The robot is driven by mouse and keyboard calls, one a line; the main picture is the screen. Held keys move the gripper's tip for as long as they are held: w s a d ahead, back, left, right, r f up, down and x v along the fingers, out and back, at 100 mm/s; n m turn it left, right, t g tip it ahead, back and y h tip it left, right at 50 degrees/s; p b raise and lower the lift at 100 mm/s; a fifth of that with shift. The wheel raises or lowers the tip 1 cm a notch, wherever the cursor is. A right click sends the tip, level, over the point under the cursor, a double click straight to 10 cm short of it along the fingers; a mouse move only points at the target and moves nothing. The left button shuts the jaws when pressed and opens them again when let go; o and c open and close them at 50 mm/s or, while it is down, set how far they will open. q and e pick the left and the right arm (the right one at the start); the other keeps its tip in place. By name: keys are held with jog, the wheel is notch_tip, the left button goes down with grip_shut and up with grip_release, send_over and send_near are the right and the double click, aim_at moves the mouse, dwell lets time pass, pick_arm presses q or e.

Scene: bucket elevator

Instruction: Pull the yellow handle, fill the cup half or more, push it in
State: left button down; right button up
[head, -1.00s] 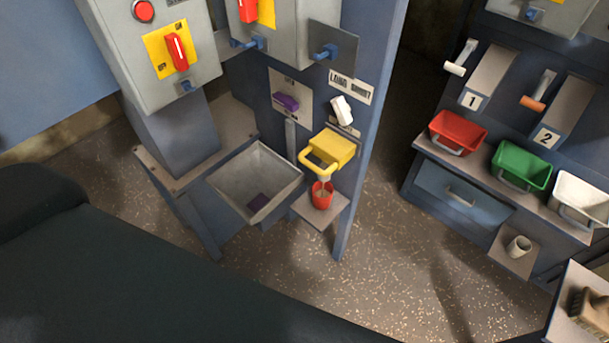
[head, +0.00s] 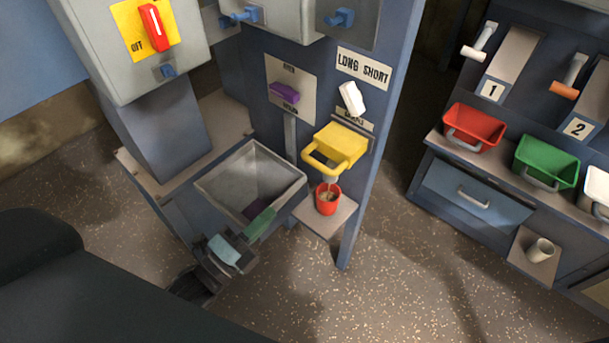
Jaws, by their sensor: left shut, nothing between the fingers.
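The yellow handle (head: 337,147) sticks out from the blue panel, its loop facing the front. The red cup (head: 327,201) stands upright on a small grey shelf (head: 343,216) below it. A thin pale streak runs from under the handle into the cup, and some pale material shows inside; its level is hard to tell. My left gripper (head: 259,224) is shut and empty, in front of the grey hopper and to the left of the cup, apart from cup and handle. My right gripper is out of view.
The open grey hopper (head: 222,187) lies left of the cup. A white switch (head: 352,98) and a purple lever (head: 285,93) are above. Red (head: 474,127) and green (head: 545,163) bins stand on the right bench. The speckled floor between is clear.

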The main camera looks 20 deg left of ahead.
pick_arm(q)
send_near(330, 152)
jog(key=w, duration=0.1)
jog(key=shift+w+d+r+p, duration=0.2)
jog(key=shift+d+r+p, duration=0.15)
jog(key=shift+r+p, duration=0.1)
jog(key=x, duration=0.3)
jog(key=f+b+x, duration=0.1)
jog(key=x, duration=0.1)
jog(key=shift+w+d, duration=0.15)
jog(key=shift+w, duration=0.6)
jog(key=shift+r, duration=0.2)
